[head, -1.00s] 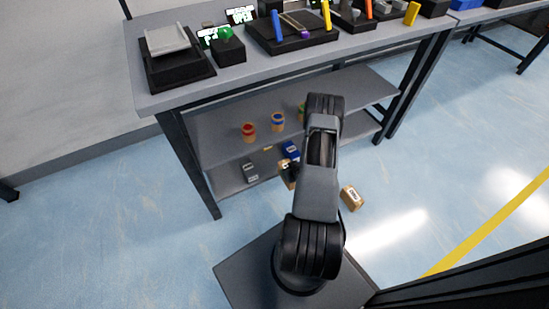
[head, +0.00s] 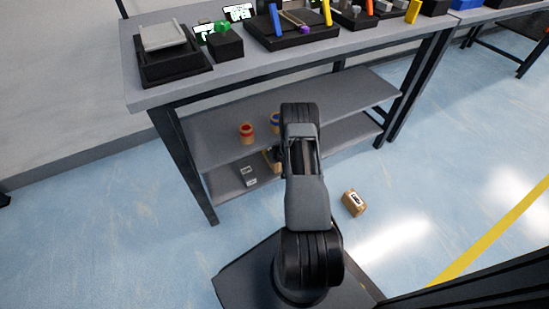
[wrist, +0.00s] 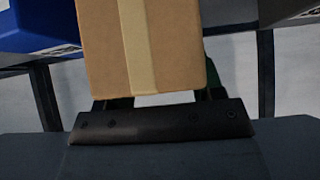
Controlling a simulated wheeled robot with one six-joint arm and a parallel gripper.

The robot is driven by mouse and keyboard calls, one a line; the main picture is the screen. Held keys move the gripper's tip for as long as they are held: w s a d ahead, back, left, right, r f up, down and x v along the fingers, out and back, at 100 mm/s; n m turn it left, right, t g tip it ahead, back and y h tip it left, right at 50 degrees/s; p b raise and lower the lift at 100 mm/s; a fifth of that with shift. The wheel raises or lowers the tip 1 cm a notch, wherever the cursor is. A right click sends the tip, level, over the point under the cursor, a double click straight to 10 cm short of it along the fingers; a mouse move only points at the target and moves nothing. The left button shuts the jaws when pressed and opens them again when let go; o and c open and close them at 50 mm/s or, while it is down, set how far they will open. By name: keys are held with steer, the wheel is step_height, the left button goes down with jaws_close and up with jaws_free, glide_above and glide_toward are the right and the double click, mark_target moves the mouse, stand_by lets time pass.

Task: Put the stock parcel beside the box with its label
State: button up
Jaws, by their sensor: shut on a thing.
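A brown cardboard parcel (wrist: 115,50) with a lighter tape strip is held in my gripper (wrist: 156,100), which is shut on it. No label shows on its visible face. In the wrist view a blue box (wrist: 35,28) with a partly seen label is at the upper left. A dark grey box (wrist: 280,8) with a pale label is at the upper right. The parcel appears between them; whether it touches anything I cannot tell. In the head view a grey labelled box (head: 248,174) sits on the lower shelf (head: 228,187). My arm hides the blue box and most of the gripper there.
A small labelled carton (head: 354,203) lies on the floor right of my arm. The upper shelf (head: 345,95) holds a red-banded tub (head: 246,133) and a blue-banded tub (head: 275,122). Table legs (head: 190,165) frame the shelves. The tabletop carries several devices.

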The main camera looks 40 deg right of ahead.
steer(key=shift+f, duration=0.8)
steer(key=shift+f+b, duration=0.2)
steer(key=shift+b, duration=0.15)
steer(key=o, duration=1.2)
steer(key=shift+c, duration=0.2)
steer(key=shift+s+r+p, duration=0.2)
steer(key=shift+r+p, duration=0.25)
steer(key=shift+r, duration=0.05)
steer(key=p+v, duration=0.4)
steer(key=v, duration=0.7)
steer(key=shift+s, duration=0.15)
steer(key=shift+a, duration=0.1)
